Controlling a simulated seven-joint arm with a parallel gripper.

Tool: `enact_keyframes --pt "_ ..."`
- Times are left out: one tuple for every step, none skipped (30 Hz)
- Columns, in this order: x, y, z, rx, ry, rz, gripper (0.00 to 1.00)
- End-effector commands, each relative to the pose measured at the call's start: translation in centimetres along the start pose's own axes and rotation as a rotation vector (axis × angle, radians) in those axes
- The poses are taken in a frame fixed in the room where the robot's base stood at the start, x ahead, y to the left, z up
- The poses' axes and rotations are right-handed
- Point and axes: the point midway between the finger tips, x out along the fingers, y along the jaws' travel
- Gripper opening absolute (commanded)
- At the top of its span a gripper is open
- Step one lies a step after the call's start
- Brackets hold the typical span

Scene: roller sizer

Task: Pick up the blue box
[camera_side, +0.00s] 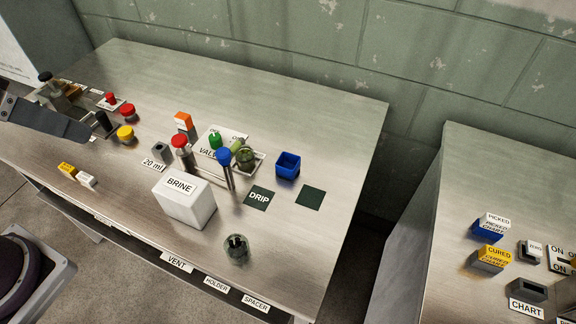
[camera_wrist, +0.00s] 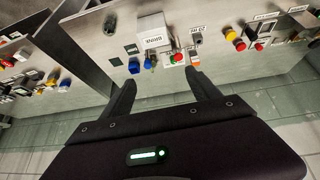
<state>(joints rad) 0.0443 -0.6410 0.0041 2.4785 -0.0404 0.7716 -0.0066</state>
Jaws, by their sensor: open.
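A small blue box (camera_side: 288,164), open at the top, stands on the metal table right of the valve stand in the side view. It also shows in the wrist view (camera_wrist: 134,67), a little left of the middle and beyond the left fingertip. My gripper (camera_wrist: 160,84) is open in the wrist view, with nothing between its two dark fingers. It is apart from the box and some way off.
A blue-topped tube (camera_side: 225,160) and a white BRINE box (camera_side: 184,202) stand left of the blue box. A DRIP pad (camera_side: 259,197) and a plain dark pad (camera_side: 310,197) lie in front.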

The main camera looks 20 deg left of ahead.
Motion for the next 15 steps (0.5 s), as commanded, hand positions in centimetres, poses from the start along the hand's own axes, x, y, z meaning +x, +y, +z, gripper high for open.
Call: enact_keyframes --pt "1.5 1.3 -2.4 0.001 0.011 0.04 0.71" --pt "2.7 2.3 -4.3 -0.004 0.031 0.066 0.71" --pt "4.6 3.8 -6.9 -0.017 0.059 0.1 0.71" --pt "6.2 5.0 -8.7 -0.029 0.084 0.121 0.71" --pt "7.9 6.1 -10.4 -0.042 0.107 0.137 0.71" --pt "10.2 7.6 -12.3 -0.061 0.139 0.151 0.71" --pt "12.2 8.7 -13.6 -0.075 0.164 0.156 0.71" --pt "14.2 9.7 -14.6 -0.087 0.188 0.156 0.71" --pt "16.9 11.0 -15.6 -0.101 0.224 0.15 0.71" --pt "19.1 11.9 -16.1 -0.108 0.251 0.141 0.71" --pt "21.1 12.8 -16.4 -0.113 0.281 0.129 0.71" --pt "24.0 13.8 -16.5 -0.114 0.321 0.108 0.71" --pt "25.9 14.4 -16.4 -0.111 0.354 0.09 0.71" --pt "27.8 14.9 -16.0 -0.104 0.387 0.07 0.71" --pt "29.9 15.5 -15.5 -0.09 0.434 0.045 0.71"
